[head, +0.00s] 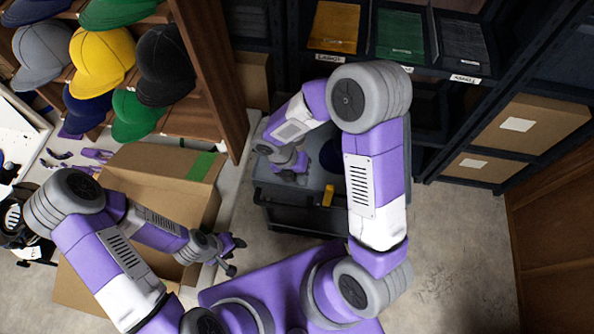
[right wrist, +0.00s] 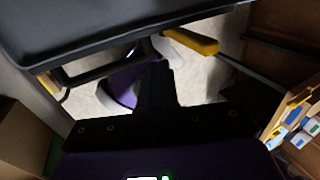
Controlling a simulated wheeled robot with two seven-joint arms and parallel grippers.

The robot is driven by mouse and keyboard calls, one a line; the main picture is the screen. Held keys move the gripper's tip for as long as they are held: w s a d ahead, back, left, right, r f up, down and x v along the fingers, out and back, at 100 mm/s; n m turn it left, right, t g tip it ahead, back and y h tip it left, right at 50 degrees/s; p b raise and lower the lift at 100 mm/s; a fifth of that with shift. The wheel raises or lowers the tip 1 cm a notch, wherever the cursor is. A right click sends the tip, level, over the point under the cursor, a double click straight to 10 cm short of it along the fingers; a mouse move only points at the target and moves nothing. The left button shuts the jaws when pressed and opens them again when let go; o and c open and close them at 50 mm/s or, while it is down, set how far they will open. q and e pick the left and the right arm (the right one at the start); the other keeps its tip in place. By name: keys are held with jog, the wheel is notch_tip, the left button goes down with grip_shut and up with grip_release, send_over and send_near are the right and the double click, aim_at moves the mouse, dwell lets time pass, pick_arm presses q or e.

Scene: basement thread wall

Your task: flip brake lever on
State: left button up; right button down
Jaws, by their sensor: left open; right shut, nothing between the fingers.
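A dark grey cart (head: 300,218) stands in the middle of the head view. A short yellow lever (head: 328,195) shows at its near side; it seems to be the brake lever. In the right wrist view a yellow-ended lever (right wrist: 192,41) sticks out below the cart's dark edge (right wrist: 120,28). My right gripper (head: 292,172) is over the cart, left of the yellow lever, shut and empty. In the right wrist view its dark fingers (right wrist: 155,75) point toward the cart edge, apart from the yellow end. My left gripper (head: 235,255) is open and empty beside the cardboard box.
A large cardboard box (head: 150,185) stands at left, close to my left arm. A cap shelf (head: 212,70) rises behind it. Dark shelving with bins (head: 400,38) and cardboard boxes (head: 530,125) lines the back and right. The concrete floor at right (head: 460,240) is clear.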

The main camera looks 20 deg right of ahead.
aim_at(328, 198)
jog(key=s+d+f, duration=0.1)
jog(key=d+f, duration=0.1)
jog(key=d, duration=0.1)
jog(key=s+d+b, duration=0.1)
jog(key=shift+s+d+f, duration=0.2)
jog(key=shift+s+f, duration=0.15)
jog(key=shift+f, duration=0.05)
